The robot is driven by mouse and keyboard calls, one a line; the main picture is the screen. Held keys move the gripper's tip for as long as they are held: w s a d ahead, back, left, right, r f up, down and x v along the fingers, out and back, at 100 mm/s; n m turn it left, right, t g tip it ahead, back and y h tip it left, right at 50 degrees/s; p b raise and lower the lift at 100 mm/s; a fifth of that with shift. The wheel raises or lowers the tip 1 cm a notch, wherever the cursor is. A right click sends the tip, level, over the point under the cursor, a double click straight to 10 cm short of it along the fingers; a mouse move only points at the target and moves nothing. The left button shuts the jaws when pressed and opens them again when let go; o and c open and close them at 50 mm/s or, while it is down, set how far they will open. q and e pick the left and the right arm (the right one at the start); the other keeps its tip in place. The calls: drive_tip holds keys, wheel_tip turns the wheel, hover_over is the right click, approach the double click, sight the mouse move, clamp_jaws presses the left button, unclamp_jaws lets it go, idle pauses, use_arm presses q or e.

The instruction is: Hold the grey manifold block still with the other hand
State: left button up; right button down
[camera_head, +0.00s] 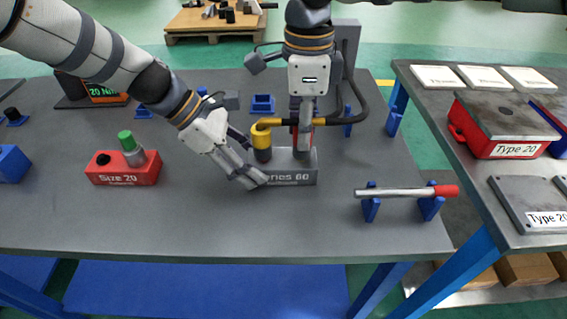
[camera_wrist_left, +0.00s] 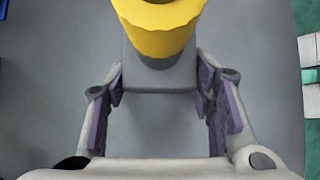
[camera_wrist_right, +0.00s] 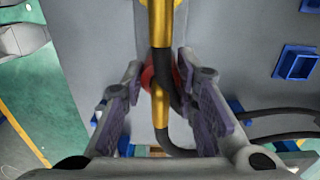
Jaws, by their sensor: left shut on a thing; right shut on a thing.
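The grey manifold block (camera_head: 300,175), with "Series 60" lettering partly hidden, lies on the dark table. My left gripper (camera_head: 251,180) is shut on its left end; the left wrist view shows the fingers on both sides of the block (camera_wrist_left: 160,78). A yellow-topped fitting (camera_head: 261,137) stands upright on the block's left part. It also shows in the left wrist view (camera_wrist_left: 158,28). My right gripper (camera_head: 303,140) points down over the block's right part, shut on a red-collared fitting (camera_wrist_right: 148,76). The fingers and a yellow tube partly hide this fitting.
The yellow tube (camera_head: 285,121) and a black hose loop behind my right gripper. A red "Size 20" block (camera_head: 124,174) stands left. A red-tipped rod (camera_head: 400,192) rests on blue stands right. The front table surface is clear.

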drive_tip(key=shift+r, duration=0.15)
drive_tip(key=shift+r, duration=2.35)
use_arm(q)
drive_tip(key=o, duration=1.5)
